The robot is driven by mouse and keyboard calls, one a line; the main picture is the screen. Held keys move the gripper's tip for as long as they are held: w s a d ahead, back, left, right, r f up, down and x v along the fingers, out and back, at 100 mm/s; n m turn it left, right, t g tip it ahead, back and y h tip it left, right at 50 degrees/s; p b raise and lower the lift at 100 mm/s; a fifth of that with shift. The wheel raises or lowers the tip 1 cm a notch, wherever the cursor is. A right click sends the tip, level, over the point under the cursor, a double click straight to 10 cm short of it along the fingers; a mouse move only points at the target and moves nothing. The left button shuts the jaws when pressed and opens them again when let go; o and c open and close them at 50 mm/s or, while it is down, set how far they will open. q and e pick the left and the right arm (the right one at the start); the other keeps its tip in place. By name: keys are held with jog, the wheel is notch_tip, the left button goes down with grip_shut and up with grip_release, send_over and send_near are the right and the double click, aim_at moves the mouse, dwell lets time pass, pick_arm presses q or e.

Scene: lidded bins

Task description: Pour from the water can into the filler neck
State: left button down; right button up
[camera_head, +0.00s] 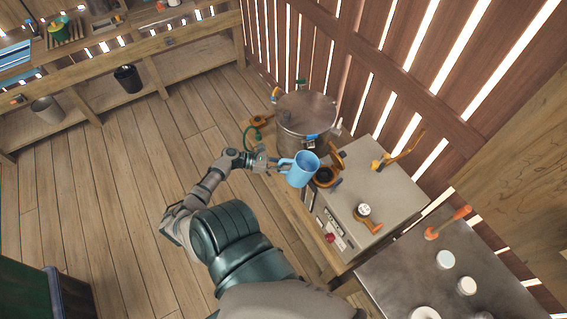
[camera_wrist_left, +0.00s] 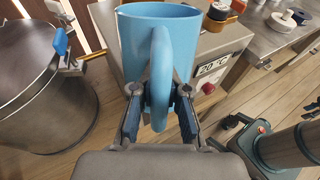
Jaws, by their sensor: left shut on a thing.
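The water can is a light blue jug (camera_head: 302,170) with a loop handle, held roughly upright beside the beige machine. My left gripper (camera_head: 272,163) is shut on its handle. In the left wrist view the can (camera_wrist_left: 190,60) fills the upper middle, and the gripper (camera_wrist_left: 160,100) has one finger on each side of the handle. The filler neck (camera_head: 325,178) appears as an orange-brown ring with a dark opening on the machine's near left corner, just right of the can. The can hides part of that corner. The can's contents cannot be made out. My right gripper is not in view.
A large metal pot (camera_head: 305,125) stands just behind the can. The beige machine (camera_head: 385,175) carries a round gauge-like part (camera_head: 364,211) and a red knob (camera_head: 330,238). A metal table (camera_head: 410,275) with white round pieces stands at right. The floor at left is clear.

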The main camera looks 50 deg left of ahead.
pick_arm(q)
jog(key=shift+w, duration=0.1)
jog(key=shift+f+g+y, duration=0.2)
jog(key=shift+g+y, duration=0.1)
jog(key=shift+g, duration=0.1)
jog(key=shift+w+a+f+g, duration=0.15)
jog(key=shift+w+f+g, duration=0.1)
jog(key=shift+g, duration=0.25)
jog(key=shift+g+y, duration=0.5)
jog(key=shift+y, duration=0.1)
jog(key=shift+w+d+r+g+y, duration=0.2)
jog(key=shift+d+r+g+y, duration=0.1)
jog(key=shift+d+g, duration=0.1)
jog(key=shift+w+d+r+g, duration=0.1)
jog(key=shift+w+r+g, duration=0.1)
jog(key=shift+g, duration=0.1)
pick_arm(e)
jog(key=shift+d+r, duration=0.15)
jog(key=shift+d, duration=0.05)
pick_arm(q)
jog(key=shift+w+r+g+y, duration=0.2)
jog(key=shift+r+g+y, duration=0.1)
jog(key=shift+g+y, duration=0.15)
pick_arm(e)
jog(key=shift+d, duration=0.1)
pick_arm(q)
jog(key=shift+r, duration=0.1)
jog(key=shift+w+d+r+g+y, duration=0.15)
jog(key=shift+r+g+y, duration=0.1)
